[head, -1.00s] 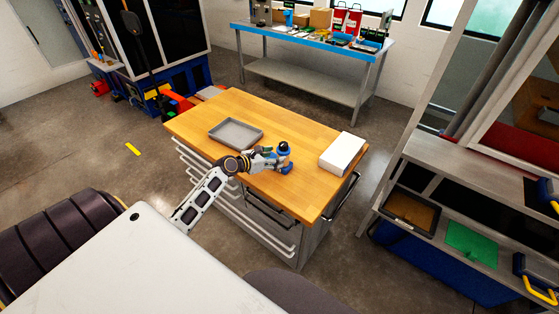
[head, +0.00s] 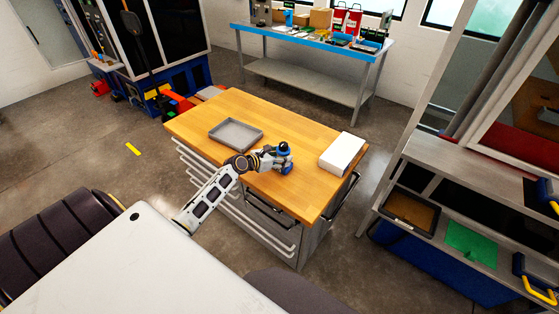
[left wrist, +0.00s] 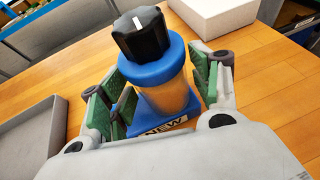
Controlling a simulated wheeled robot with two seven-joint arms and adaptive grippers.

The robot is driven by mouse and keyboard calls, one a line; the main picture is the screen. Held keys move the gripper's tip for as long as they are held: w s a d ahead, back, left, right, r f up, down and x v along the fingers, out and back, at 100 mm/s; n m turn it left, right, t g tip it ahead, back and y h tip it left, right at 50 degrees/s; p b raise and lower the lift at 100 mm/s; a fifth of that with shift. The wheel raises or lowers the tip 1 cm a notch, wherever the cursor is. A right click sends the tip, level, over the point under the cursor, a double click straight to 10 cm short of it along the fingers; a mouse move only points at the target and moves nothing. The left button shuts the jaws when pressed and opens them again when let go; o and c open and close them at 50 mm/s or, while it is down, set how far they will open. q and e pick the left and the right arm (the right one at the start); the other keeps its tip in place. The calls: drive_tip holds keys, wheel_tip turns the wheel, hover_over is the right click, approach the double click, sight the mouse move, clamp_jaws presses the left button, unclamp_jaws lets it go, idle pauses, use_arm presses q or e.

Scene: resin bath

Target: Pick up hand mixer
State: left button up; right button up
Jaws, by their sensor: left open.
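The hand mixer is likely the blue device with a black knob on top (left wrist: 157,75); it stands upright on the wooden worktop (head: 300,203). It has a blue collar, a yellowish middle and a blue base with a label reading "NEW". In the head view the device (head: 284,150) is small and partly covered by my gripper. My left gripper (left wrist: 163,90) is open, with its green-padded fingers on either side of the device. A gap shows at the left fingers; contact on the right is unclear. The left gripper also shows in the head view (head: 277,158). My right gripper is not in view.
A grey tray (head: 214,136) lies left of the device on the worktop. A white box (head: 342,151) stands to the right. Bare wood lies between. A blue-edged bench (head: 305,36) with several items is at the back.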

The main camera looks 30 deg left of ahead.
sight(283, 144)
use_arm(q)
drive_tip(key=shift+w+d+f, duration=0.15)
drive_tip(key=shift+w+f, duration=0.15)
drive_tip(key=shift+w, duration=0.35)
drive_tip(key=shift+c, duration=0.2)
drive_tip(key=c, duration=1.1)
drive_tip(key=shift+o, duration=0.2)
drive_tip(key=shift+r, duration=0.1)
drive_tip(key=shift+r+p, duration=0.65)
drive_tip(key=shift+r, duration=4.3)
